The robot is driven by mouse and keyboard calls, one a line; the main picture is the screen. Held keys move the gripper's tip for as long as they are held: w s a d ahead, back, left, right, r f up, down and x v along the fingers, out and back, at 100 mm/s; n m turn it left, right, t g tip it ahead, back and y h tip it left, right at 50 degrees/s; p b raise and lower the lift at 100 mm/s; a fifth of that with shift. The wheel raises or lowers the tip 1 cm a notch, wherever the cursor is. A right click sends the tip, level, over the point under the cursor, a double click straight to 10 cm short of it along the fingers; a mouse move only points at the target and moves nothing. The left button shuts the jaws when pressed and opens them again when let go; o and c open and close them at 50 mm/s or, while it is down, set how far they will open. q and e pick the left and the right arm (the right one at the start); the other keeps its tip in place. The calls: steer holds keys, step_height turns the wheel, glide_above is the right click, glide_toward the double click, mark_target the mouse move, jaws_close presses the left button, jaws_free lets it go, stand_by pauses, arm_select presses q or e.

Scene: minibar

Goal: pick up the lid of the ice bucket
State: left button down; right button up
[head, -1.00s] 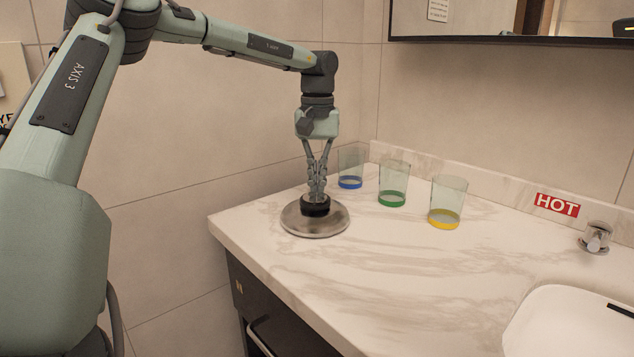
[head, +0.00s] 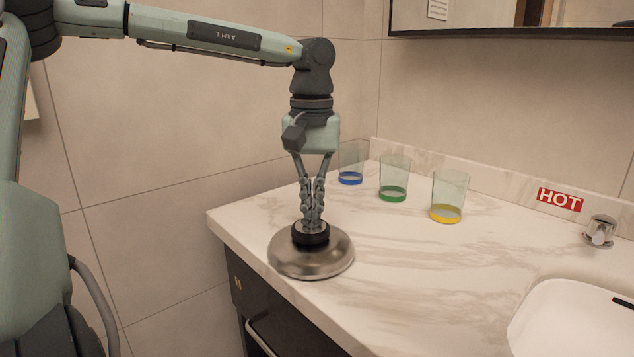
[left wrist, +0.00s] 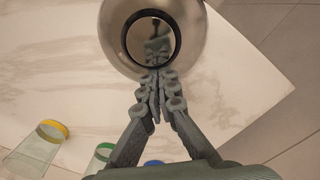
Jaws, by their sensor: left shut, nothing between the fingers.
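The lid (head: 290,262) is a shiny steel dome with a thick black ring-like knob (head: 310,236) on top. It shows near the counter's left front edge; whether it rests on the counter or is slightly above it I cannot tell. The lid also fills the top of the left wrist view (left wrist: 112,55). My left gripper (head: 312,218) points down at the knob, fingers together. In the left wrist view its fingertips (left wrist: 157,80) meet at the near rim of the black ring, apparently touching it, with nothing seen between them. No bucket body is visible. My right gripper is out of view.
Three glasses with blue (head: 351,165), green (head: 394,180) and yellow (head: 447,197) bands stand behind and right of the lid. A tap (head: 600,231) and white basin (head: 560,325) are at the right. The marble counter (head: 420,270) is clear between.

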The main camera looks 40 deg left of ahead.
mark_target(309, 249)
arm_select(q)
steer(key=s+d, duration=0.4)
steer(key=s, duration=0.1)
steer(key=shift+s+d+b, duration=0.3)
steer(key=shift+s+d, duration=0.05)
steer(key=shift+d, duration=0.05)
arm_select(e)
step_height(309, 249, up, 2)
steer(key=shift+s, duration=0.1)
